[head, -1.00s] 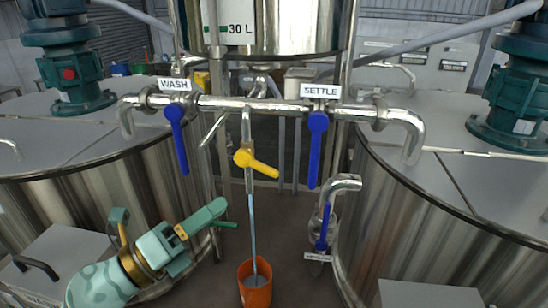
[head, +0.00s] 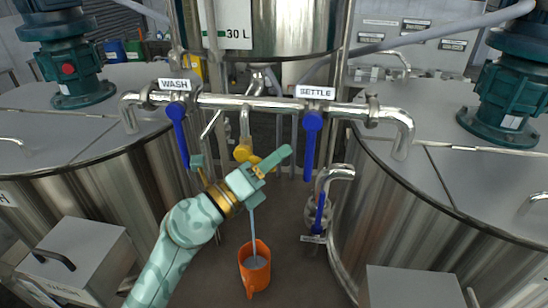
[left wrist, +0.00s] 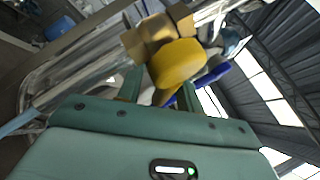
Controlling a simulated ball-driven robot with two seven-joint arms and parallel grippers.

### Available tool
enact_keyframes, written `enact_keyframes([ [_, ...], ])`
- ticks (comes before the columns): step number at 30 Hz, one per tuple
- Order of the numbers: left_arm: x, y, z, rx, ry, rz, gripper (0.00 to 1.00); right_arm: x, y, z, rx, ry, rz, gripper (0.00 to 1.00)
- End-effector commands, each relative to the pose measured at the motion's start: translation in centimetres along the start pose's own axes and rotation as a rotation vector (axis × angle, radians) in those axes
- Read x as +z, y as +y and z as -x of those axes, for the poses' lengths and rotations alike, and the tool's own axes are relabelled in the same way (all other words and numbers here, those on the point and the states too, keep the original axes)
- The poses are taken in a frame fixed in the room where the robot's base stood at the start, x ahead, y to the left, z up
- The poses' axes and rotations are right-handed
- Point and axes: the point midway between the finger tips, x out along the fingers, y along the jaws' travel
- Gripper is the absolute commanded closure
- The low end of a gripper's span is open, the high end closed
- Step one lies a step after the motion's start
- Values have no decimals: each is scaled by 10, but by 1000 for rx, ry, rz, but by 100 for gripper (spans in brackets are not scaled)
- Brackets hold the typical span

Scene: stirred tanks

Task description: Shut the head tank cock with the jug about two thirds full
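The head tank cock has a yellow handle (head: 243,153) on the thin spout under the middle of the pipe. A thin stream of water (head: 252,230) runs down into the orange jug (head: 246,278) on the floor. Greyish water shows inside the jug below its rim; its exact level is hard to tell. My left gripper (head: 236,167) is open at the cock, and its finger hides part of the handle. In the left wrist view the yellow handle (left wrist: 177,62) is just ahead of and between the open fingers (left wrist: 161,88). My right gripper is not in view.
Blue levers hang at the WASH (head: 179,134) and SETTLE (head: 311,145) signs on either side. Another blue lever (head: 319,213) is on the lower right pipe. Large steel tanks stand left and right, and the 30 L head tank (head: 285,28) is above.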

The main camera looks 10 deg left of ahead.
Motion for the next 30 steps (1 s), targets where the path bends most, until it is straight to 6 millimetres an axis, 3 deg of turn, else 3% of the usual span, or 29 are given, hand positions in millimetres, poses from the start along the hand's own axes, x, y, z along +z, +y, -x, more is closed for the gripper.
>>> enact_keyframes([
  [1,0,0,0,0,0,0,72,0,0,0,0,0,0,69],
  [4,0,0,0,0,0,0,100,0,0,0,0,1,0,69],
  [11,0,-1,0,-14,-18,26,100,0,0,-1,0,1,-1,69],
  [21,12,-16,-6,-159,-222,293,100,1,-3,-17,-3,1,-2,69],
  [30,15,-19,-6,-173,-245,322,100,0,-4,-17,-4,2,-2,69],
])
